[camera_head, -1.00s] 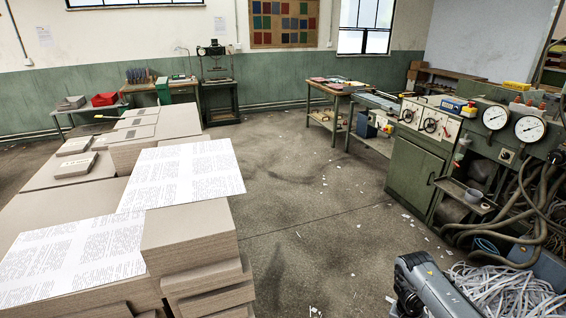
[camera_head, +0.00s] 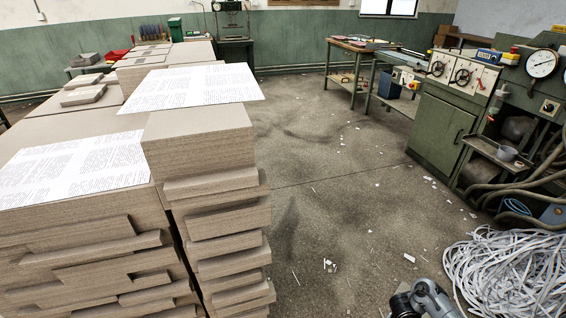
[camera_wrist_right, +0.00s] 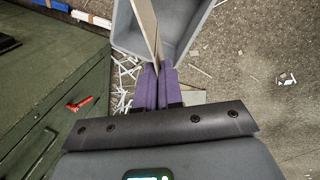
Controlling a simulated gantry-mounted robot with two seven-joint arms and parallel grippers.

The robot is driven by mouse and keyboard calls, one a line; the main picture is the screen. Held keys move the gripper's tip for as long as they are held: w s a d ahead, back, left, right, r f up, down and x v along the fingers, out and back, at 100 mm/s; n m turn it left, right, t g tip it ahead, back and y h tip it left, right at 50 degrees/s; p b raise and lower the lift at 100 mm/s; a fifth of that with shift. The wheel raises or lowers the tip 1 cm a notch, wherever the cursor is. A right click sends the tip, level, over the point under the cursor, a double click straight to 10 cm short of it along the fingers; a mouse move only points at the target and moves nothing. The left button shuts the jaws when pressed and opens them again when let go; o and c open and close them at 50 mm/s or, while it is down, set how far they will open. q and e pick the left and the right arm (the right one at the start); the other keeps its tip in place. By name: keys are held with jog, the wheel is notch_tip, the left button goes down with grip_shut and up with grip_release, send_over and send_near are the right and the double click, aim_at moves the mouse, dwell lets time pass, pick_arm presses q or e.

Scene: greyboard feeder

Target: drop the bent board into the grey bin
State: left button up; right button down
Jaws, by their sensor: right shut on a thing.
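In the right wrist view, my right gripper (camera_wrist_right: 158,82) has its two purple fingers closed on a thin greyish-brown board (camera_wrist_right: 147,25), seen nearly edge-on. The board reaches up from the fingertips to the top edge of the picture. The grey bin (camera_wrist_right: 194,14) lies behind the board, its sloping inner walls showing on both sides of it. I cannot tell how high the board is over the bin, or see its bend. The head view shows neither the bin nor either gripper, only part of my right arm at the bottom.
Stacks of greyboard (camera_head: 205,140) with white printed sheets (camera_head: 190,86) fill the left. A green machine (camera_head: 447,125) stands at the right, with a heap of white paper strips (camera_head: 510,270) on the floor. In the wrist view, a green cabinet (camera_wrist_right: 50,80) is at left. The middle floor is open, with scraps.

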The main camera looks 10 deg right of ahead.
pick_arm(q)
notch_tip(320, 180, down, 15)
jog(key=b, duration=1.3)
jog(key=shift+r, duration=0.15)
pick_arm(e)
jog(key=s+f, duration=0.3)
jog(key=f, duration=0.4)
jog(key=s+f, duration=0.3)
jog(key=f, duration=0.5)
jog(key=shift+d, duration=0.2)
jog(key=shift+f, duration=0.1)
jog(key=c, duration=1.2)
grip_release()
pick_arm(q)
jog(key=shift+r, duration=0.1)
notch_tip(320, 180, up, 10)
jog(key=p, duration=0.9)
jog(key=shift+p, duration=0.35)
pick_arm(e)
notch_tip(320, 180, up, 11)
jog(key=w+a, duration=0.1)
jog(key=shift+w+f, duration=0.2)
jog(key=shift+w, duration=0.1)
